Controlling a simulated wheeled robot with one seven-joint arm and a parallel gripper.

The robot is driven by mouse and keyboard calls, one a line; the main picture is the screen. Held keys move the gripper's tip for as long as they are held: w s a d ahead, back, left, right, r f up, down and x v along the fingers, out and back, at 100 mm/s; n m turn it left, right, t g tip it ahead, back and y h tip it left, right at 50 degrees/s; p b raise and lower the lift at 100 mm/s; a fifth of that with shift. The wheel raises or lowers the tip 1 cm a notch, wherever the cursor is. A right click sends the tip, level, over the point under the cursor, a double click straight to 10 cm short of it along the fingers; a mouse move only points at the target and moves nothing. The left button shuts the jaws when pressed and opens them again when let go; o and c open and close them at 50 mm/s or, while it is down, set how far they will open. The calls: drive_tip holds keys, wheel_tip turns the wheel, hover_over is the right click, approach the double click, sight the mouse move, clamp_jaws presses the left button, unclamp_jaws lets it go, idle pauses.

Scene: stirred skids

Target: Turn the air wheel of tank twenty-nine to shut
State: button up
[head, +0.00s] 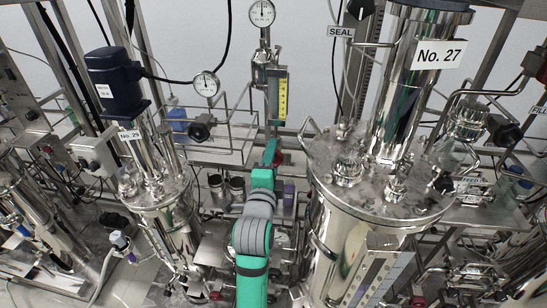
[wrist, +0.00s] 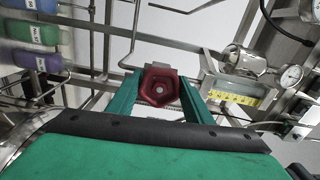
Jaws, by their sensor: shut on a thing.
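A dark red wheel (wrist: 161,87) with a pale centre sits between the two green fingers of my gripper (wrist: 158,80) in the wrist view. The fingers are shut on it from both sides. In the head view my gripper (head: 269,152) is small and mostly hidden by my arm, and a bit of the red wheel (head: 280,158) shows beside it. The wheel is below a yellow-scaled flow tube (head: 283,98). Tank twenty-nine (head: 172,205), with a "No. 29" label, stands to the left. No label on the wheel is readable, and how far it is turned cannot be told.
Tank 27 (head: 375,200), a large steel vessel, stands close to the right of my arm. Thin bent pipes and a round gauge (head: 206,83) are to the left. Coloured bottles (wrist: 37,34) stand at the left in the wrist view. Free room is narrow.

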drive_tip(key=shift+d+f+m, duration=0.1)
drive_tip(key=shift+f+m, duration=0.05)
drive_tip(key=shift+m, duration=0.45)
drive_tip(key=shift+s, duration=0.1)
drive_tip(key=o, duration=1)
drive_tip(key=shift+w, duration=0.2)
drive_tip(key=shift+s+d, duration=0.15)
drive_tip(key=shift+s, duration=0.05)
drive_tip(key=s, duration=0.3)
drive_tip(key=s+a, duration=0.1)
drive_tip(key=s, duration=0.6)
drive_tip(key=shift+s+a, duration=0.15)
drive_tip(key=shift+a, duration=0.25)
